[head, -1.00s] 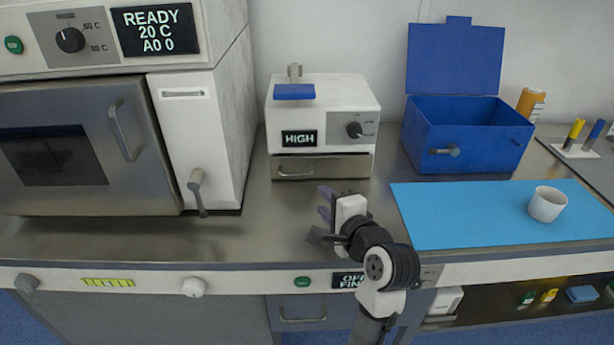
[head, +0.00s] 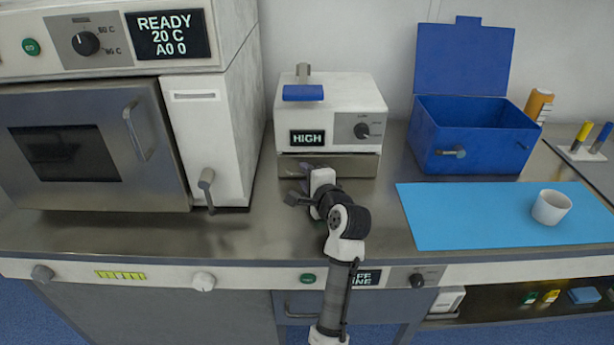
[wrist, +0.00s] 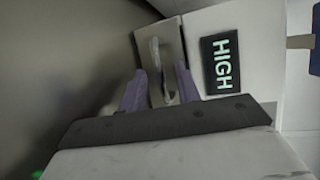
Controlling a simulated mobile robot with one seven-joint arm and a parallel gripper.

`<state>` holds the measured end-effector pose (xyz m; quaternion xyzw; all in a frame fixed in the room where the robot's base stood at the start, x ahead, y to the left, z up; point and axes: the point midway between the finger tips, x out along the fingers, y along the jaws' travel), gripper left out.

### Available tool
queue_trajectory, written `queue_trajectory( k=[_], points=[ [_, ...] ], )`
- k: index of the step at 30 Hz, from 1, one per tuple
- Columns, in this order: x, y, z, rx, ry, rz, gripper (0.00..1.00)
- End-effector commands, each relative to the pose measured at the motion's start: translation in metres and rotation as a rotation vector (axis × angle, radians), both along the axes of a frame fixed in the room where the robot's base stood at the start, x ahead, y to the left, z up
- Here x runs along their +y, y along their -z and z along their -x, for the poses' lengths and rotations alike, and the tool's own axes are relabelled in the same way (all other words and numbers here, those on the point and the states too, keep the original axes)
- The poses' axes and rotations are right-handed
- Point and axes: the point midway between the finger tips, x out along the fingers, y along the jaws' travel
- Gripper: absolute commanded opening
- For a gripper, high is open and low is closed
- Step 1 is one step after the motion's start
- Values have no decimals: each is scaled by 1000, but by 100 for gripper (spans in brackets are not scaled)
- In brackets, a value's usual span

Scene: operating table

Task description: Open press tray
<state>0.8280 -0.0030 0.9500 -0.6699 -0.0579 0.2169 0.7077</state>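The press (head: 330,108) is a white box with a HIGH display, a dial and a blue pad on top. Its tray (head: 350,167) is the metal drawer front under the display, and it looks shut. My gripper (head: 302,184) is right in front of the tray's left part and hides its handle in the head view. In the wrist view, the two purple fingers of my gripper (wrist: 160,88) are spread apart. The metal tray handle (wrist: 156,58) shows between them. I cannot tell whether either finger touches it.
A white machine (head: 210,140) with a lever stands close on the left. A blue open box (head: 475,148) stands on the right, behind a blue mat (head: 450,220) with a white cup (head: 551,207). The steel counter (head: 240,235) in front is clear.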

Motion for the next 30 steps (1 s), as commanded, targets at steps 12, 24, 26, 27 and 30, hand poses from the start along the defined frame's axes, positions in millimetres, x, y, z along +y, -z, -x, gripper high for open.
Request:
queue_trajectory(
  k=[12,24,26,27,30],
  points=[
    [0,0,0,0,0,0,1],
    [0,0,0,0,0,0,0],
    [0,0,0,1,0,0,0],
    [0,0,-1,1,0,0,0],
    [0,0,-2,1,0,0,0]
  ],
)
